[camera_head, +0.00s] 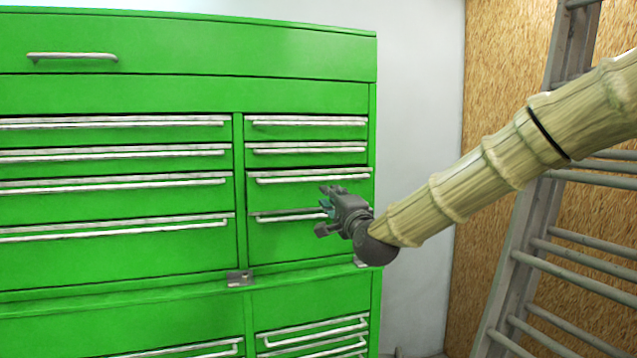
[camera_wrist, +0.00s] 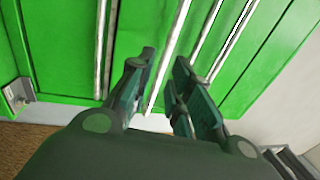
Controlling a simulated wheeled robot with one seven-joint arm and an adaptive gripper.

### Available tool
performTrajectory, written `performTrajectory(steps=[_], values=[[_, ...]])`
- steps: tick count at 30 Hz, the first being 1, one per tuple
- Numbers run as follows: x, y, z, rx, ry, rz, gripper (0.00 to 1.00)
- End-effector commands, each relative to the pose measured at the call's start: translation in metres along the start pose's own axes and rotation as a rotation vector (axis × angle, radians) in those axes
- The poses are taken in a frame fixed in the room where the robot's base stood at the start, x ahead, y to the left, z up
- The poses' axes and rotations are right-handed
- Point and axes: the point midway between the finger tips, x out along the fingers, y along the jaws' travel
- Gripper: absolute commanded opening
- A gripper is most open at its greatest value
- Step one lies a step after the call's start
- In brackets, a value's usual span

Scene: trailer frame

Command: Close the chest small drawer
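A green tool chest (camera_head: 190,95) fills the left and middle of the head view. Its small drawers are in the right column, with pale metal bar handles. The third small drawer (camera_head: 292,196) from the top seems to stand slightly proud of those above it; how far is hard to tell. My gripper (camera_head: 325,210) is in front of the lower part of this column and hides part of the handle (camera_head: 285,217) below. In the wrist view my gripper (camera_wrist: 163,68) has its fingers apart with nothing held between them. The green fronts lie just beyond the fingertips; contact cannot be told.
A wide drawer column (camera_head: 110,205) is on the left of the chest, and a lower cabinet (camera_head: 130,325) is beneath. A metal ladder (camera_head: 525,225) leans at the right by a wood-board wall (camera_head: 490,60). A latch (camera_head: 240,278) sits on the chest's lower edge.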

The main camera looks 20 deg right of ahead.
Motion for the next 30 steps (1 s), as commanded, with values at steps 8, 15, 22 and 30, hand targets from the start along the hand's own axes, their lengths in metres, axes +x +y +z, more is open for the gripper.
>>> performTrajectory(steps=[8, 15, 22, 30], values=[[0.018, -0.013, -0.001, 0.012, 0.002, -0.017, 0.20], [0.056, -0.013, -0.001, 0.010, 0.001, -0.015, 0.20], [0.088, -0.013, -0.002, 0.010, 0.002, -0.016, 0.20], [0.107, -0.012, -0.001, 0.011, 0.002, -0.015, 0.20]])
